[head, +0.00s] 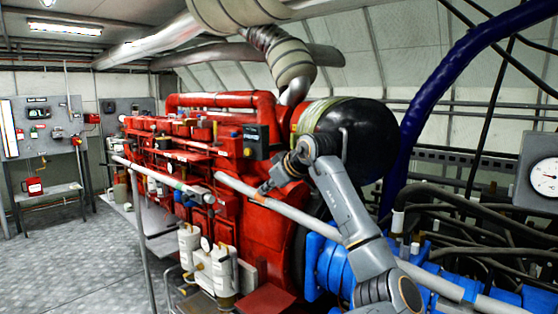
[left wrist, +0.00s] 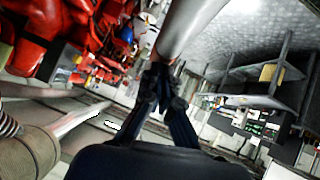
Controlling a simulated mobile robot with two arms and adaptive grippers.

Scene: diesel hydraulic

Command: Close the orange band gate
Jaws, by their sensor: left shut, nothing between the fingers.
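My left gripper (head: 266,187) reaches in over the red engine, its fingertips close to a long grey rail (head: 320,226). The left wrist view shows its dark fingers (left wrist: 159,78) together and empty, with the tips at or just over a grey tube (left wrist: 190,28). I cannot tell whether they touch it. A second grey rail (head: 150,173) runs along the engine to the left, with a space between the two rail ends. I cannot make out an orange band clearly, so I cannot tell which rail is the gate. My right gripper is not in view.
The large red engine (head: 270,225) fills the middle. A black-ended tank (head: 365,135) stands behind my arm, and a thick blue hose (head: 425,100) rises at the right. White filter canisters (head: 208,262) stand in front of the engine. The metal floor (head: 75,265) at the left is clear.

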